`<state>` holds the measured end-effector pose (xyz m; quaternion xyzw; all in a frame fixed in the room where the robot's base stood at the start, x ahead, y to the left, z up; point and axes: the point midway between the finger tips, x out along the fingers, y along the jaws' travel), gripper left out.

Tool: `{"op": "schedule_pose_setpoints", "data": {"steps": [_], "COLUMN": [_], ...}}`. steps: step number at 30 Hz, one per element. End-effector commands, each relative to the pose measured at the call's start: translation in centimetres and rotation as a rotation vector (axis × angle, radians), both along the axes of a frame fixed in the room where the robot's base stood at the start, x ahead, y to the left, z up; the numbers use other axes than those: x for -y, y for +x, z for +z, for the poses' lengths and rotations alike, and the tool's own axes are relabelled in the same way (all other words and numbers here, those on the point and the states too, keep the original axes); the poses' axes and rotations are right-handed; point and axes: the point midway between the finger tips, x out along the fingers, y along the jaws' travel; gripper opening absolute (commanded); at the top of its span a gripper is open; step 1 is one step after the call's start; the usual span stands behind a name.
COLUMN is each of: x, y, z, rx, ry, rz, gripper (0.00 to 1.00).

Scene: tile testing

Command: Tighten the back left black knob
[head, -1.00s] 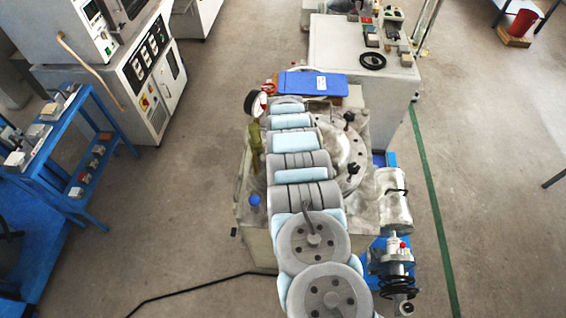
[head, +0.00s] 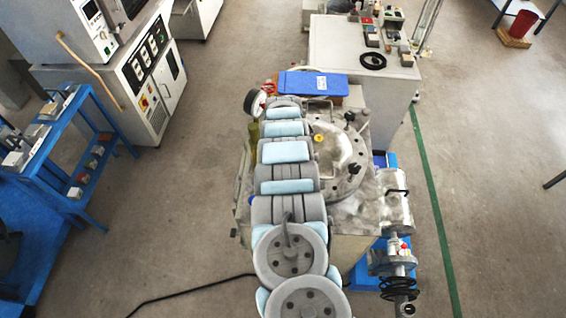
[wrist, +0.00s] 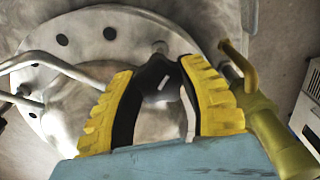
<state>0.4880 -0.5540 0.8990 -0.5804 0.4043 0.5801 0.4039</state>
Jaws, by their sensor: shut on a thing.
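In the wrist view my gripper (wrist: 160,68), with yellow ridged fingers and black pads, is closed around a dark black knob (wrist: 163,79) at the rim of the round metal lid (wrist: 130,22). The fingers partly hide the knob. In the head view my arm covers the left side of the lid (head: 338,145), so my gripper and this knob are mostly hidden there. A small yellow spot beside the arm may be a fingertip. Two other black knobs stand on the lid's right side, one at the back (head: 349,116) and one nearer the front (head: 355,169).
A yellow-brown valve (wrist: 262,110) stands close to the right finger in the wrist view. A bent metal handle (wrist: 55,62) lies across the lid at left. A pressure gauge (head: 255,102) and a blue case (head: 313,83) are behind the arm in the head view.

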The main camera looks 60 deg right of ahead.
Motion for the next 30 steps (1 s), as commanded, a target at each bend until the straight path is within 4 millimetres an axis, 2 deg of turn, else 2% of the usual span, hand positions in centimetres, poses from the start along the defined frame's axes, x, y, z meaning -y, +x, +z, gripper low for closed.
{"op": "schedule_pose_setpoints", "data": {"steps": [2,3,5,6,18,30], "x": [0.0,0.0,0.0,0.0,0.0,0.0], "y": [0.0,0.0,0.0,0.0,0.0,0.1], "z": [-0.1,-0.1,-0.1,-0.1,0.3,3.8], "rx": [0.0,0.0,0.0,0.0,0.0,0.001], "ry": [0.0,0.0,0.0,0.0,0.0,-0.001], "rz": [0.0,0.0,0.001,0.001,0.001,0.001], "gripper": [0.05,0.53,0.7,0.73,0.73,0.73]}}
